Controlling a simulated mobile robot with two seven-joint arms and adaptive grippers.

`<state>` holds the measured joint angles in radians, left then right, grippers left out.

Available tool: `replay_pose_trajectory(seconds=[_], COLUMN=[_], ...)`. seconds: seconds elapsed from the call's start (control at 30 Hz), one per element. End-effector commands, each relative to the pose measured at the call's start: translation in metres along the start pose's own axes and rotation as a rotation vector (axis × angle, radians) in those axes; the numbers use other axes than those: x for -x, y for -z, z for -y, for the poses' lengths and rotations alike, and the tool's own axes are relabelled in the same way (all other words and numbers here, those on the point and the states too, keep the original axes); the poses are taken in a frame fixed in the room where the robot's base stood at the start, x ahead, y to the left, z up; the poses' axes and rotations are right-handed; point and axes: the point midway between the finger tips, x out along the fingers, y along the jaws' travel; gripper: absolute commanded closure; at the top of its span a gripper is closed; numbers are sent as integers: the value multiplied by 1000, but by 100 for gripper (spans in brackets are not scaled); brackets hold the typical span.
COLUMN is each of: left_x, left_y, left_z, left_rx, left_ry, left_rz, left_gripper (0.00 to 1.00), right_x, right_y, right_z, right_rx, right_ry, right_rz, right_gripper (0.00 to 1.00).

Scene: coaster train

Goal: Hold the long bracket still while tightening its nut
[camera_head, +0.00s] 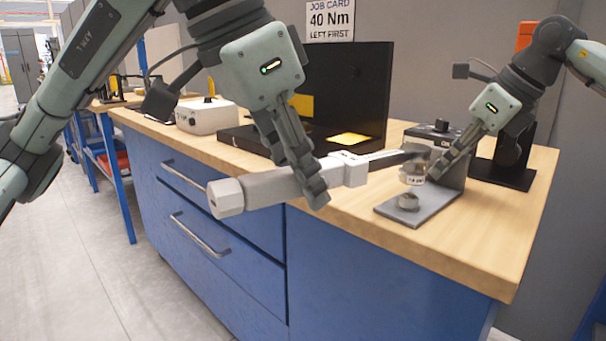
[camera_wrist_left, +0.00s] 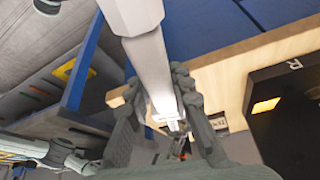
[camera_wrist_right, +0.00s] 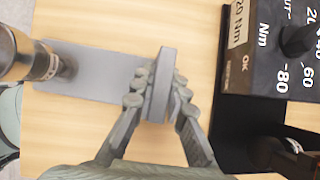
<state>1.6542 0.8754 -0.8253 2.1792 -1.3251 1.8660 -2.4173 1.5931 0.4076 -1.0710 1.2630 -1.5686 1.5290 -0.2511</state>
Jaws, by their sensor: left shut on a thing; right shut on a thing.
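My left gripper (camera_head: 300,165) is shut on the grey handle of a torque wrench (camera_head: 255,190), held level above the bench's front edge. The wrench also runs between the fingers in the left wrist view (camera_wrist_left: 148,65). Its dark shaft reaches right to a silver socket (camera_head: 412,174), which appears just above a nut (camera_head: 408,202) on the base of the long bracket (camera_head: 400,215). My right gripper (camera_head: 440,168) is shut on the bracket's upright plate. In the right wrist view the fingers (camera_wrist_right: 155,95) pinch that plate (camera_wrist_right: 166,75); the socket (camera_wrist_right: 45,66) is at left.
A dial box marked in Nm (camera_wrist_right: 265,75) stands close behind the bracket, beside a black stand (camera_head: 505,170). A black panel case (camera_head: 355,90) and white box (camera_head: 205,115) stand on the wooden bench (camera_head: 490,255). A job card (camera_head: 330,20) reads 40 Nm, left first.

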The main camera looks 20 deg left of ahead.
Motion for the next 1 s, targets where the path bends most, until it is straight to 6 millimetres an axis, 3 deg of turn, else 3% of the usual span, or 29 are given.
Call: replay_pose_trajectory(seconds=[1.0], left_x=[-16], left_y=[-6], left_z=[0], left_rx=[0], left_ry=[1], left_rz=[-8], left_gripper=[100], right_x=[1], right_y=[-1], right_z=[0], right_rx=[1], right_ry=[0], right_rz=[1], right_gripper=[100])
